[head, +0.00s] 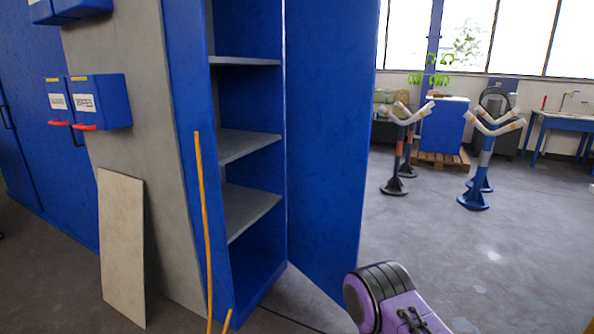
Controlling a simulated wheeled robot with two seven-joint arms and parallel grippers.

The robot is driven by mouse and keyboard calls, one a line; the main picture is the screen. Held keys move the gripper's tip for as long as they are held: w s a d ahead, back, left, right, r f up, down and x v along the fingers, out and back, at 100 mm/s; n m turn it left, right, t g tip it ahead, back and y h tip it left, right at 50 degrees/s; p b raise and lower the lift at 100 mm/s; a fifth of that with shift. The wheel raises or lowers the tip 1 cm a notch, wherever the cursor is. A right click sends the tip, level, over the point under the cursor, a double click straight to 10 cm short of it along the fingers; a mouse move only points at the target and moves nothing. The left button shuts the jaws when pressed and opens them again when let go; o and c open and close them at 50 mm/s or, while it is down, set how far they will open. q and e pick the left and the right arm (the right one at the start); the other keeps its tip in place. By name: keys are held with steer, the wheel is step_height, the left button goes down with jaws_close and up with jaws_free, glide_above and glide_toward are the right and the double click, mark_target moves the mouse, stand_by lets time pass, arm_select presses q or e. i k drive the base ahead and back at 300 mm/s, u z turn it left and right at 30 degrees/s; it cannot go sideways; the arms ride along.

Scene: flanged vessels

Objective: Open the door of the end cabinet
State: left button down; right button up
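The end cabinet (180,130) is tall and blue, with its open front showing several grey shelves (243,210) that look empty. Its blue door (328,130) stands wide open, swung out on the right side of the opening. The door's top edge is cut off by the frame, and I cannot make out a handle on it. A purple and black part of my own arm shows at the bottom, just right of the door's lower edge. Neither of my grippers shows, so whether anything is touching the door cannot be seen.
A thin orange strip (205,225) stands upright before the cabinet's left edge. A pale board (122,248) leans on the grey side panel, below blue wall boxes (99,102). Blue pipe stands (474,190) are further right. The floor (500,270) at right is clear.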

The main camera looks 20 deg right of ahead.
mark_target(332, 46)
steer(key=u, duration=0.1)
steer(key=i, duration=0.9)
steer(key=z, duration=0.55)
steer(key=i, duration=0.75)
steer(key=z, duration=0.8)
